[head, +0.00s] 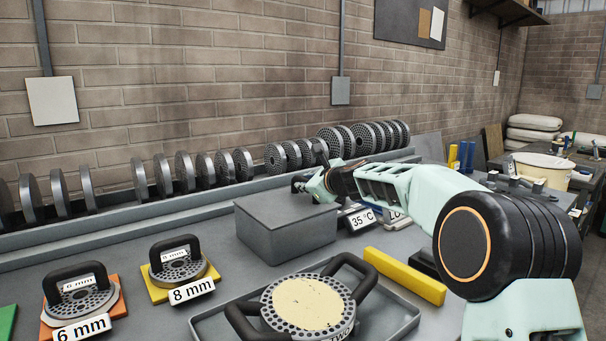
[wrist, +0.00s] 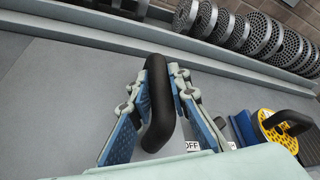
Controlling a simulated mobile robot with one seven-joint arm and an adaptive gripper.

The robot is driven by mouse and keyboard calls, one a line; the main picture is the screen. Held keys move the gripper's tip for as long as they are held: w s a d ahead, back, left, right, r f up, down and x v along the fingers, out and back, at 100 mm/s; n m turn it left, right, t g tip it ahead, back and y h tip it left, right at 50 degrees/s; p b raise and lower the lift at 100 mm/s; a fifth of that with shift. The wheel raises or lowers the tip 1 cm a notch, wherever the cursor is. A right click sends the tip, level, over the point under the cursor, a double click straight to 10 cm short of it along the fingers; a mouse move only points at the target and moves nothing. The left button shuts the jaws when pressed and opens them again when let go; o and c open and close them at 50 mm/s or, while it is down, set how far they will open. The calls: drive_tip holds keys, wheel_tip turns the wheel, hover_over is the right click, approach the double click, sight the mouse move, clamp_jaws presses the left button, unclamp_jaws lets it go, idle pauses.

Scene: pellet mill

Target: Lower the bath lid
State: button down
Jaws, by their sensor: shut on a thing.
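A grey box-like bath (head: 300,240) stands on the bench, with a flat grey top, which I take to be the lid (head: 280,208). The top looks level in the head view. My gripper (head: 312,183) is at the far right of this top. In the wrist view, my gripper (wrist: 163,78) is shut on a thick black bar handle (wrist: 157,110), with blue-padded fingers on both sides of it. The handle's joint to the lid is hidden by my fingers and arm. A "35 °C" label (head: 360,219) stands to the right of the box.
A tray (head: 400,330) with a pale-topped two-handled die (head: 308,302) lies in front. A yellow bar (head: 405,276) lies right of it. Handled dies (head: 180,266) sit at left. A rack of discs (head: 290,156) runs along the wall. A yellow die (wrist: 280,128) shows in the wrist view.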

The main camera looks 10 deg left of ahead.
drive_tip(key=c, duration=1.8)
unclamp_jaws()
drive_tip(key=shift+w+d+f, duration=0.1)
drive_tip(key=shift+w+d, duration=0.05)
drive_tip(key=shift+c, duration=0.2)
drive_tip(key=v, duration=1.2)
